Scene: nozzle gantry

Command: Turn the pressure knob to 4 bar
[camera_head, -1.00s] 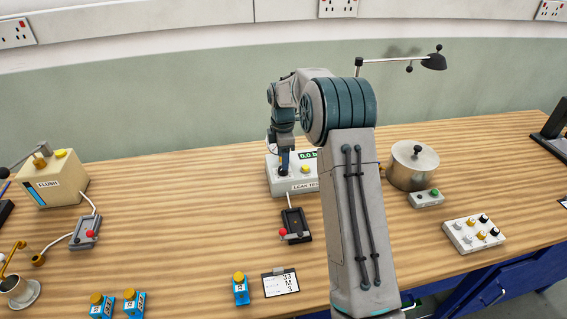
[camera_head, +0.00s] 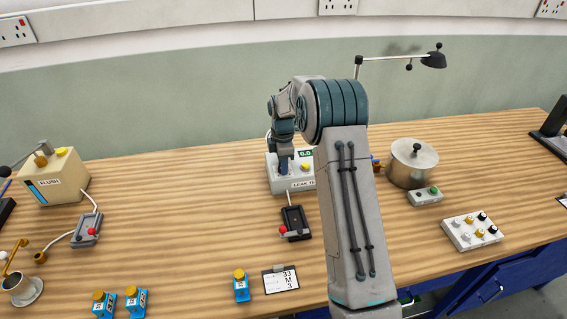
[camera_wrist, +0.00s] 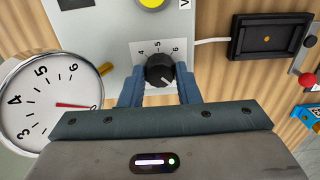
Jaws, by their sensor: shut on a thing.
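The pressure knob (camera_wrist: 158,68) is black and round, on the white panel of the leak test box (camera_head: 278,183). In the wrist view it sits between my two blue fingers. My gripper (camera_wrist: 160,74) is shut on it. A pale mark on the knob points to the lower right. The printed numbers 4, 5 and 6 show above it. The round gauge (camera_wrist: 30,92) at the left has a red needle pointing right, close to its 0. The box's green display (camera_head: 306,153) reads 0.0, partly covered by my arm. The knob is hidden by my gripper in the head view.
A dark tray with a red-knobbed lever (camera_head: 294,222) stands in front of the box. The flush box (camera_head: 55,180) is at the left, a metal pot (camera_head: 412,165) at the right. Open table lies between.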

